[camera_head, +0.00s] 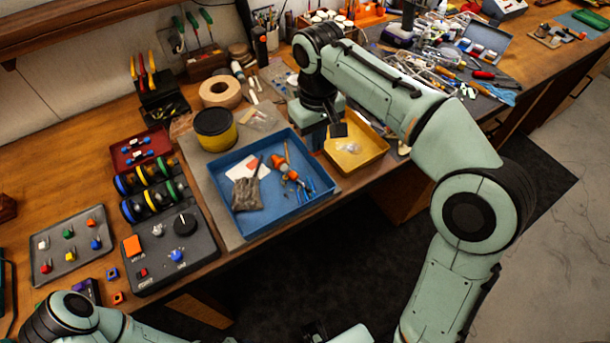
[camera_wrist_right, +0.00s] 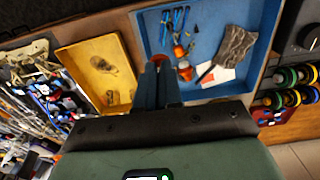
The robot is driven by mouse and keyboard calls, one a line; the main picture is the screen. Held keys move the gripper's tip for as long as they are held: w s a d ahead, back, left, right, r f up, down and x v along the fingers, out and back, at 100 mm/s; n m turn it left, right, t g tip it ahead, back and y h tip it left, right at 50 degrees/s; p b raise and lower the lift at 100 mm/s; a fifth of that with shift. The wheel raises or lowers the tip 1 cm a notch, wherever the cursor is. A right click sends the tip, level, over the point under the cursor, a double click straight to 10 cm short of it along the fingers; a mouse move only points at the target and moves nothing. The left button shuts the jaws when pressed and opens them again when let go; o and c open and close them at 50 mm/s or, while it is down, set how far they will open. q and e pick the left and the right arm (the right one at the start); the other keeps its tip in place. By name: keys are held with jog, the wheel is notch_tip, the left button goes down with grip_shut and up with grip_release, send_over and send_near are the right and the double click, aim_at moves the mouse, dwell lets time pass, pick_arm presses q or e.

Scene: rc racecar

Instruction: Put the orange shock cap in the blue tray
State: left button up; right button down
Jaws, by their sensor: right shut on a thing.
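The blue tray (camera_head: 262,221) lies on the bench in the head view, and it also shows in the wrist view (camera_wrist_right: 205,23). It holds an orange part (camera_head: 278,162), blue-handled pieces, a grey cloth-like pouch and a white-and-red card. My right gripper (camera_wrist_right: 158,66) is shut on a small orange-red piece (camera_wrist_right: 158,58), seen just past its fingertips and mostly hidden by them; it looks like the orange shock cap. In the wrist view the fingertips overlap the tray's edge beside the yellow tray. My left gripper is out of view; only part of that arm shows at bottom left.
A yellow tray (camera_head: 366,163) with a clear bag stands right of the blue tray. A yellow-and-black tin (camera_head: 215,130) and a tape roll (camera_head: 220,91) stand behind it. A dark control box (camera_head: 172,252) is on the left. Tools crowd the back right.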

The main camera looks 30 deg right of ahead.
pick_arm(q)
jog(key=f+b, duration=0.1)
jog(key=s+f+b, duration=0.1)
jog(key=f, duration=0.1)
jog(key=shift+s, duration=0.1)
pick_arm(e)
jog(key=f, duration=1.3)
jog(key=shift+w+f, duration=0.1)
jog(key=shift+w, duration=0.1)
jog(key=shift+f, duration=0.15)
jog(key=c, duration=1.6)
grip_release()
jog(key=shift+r, duration=0.25)
notch_tip(320, 180, up, 12)
jog(key=shift+f+p, duration=0.1)
jog(key=shift+p, duration=1.05)
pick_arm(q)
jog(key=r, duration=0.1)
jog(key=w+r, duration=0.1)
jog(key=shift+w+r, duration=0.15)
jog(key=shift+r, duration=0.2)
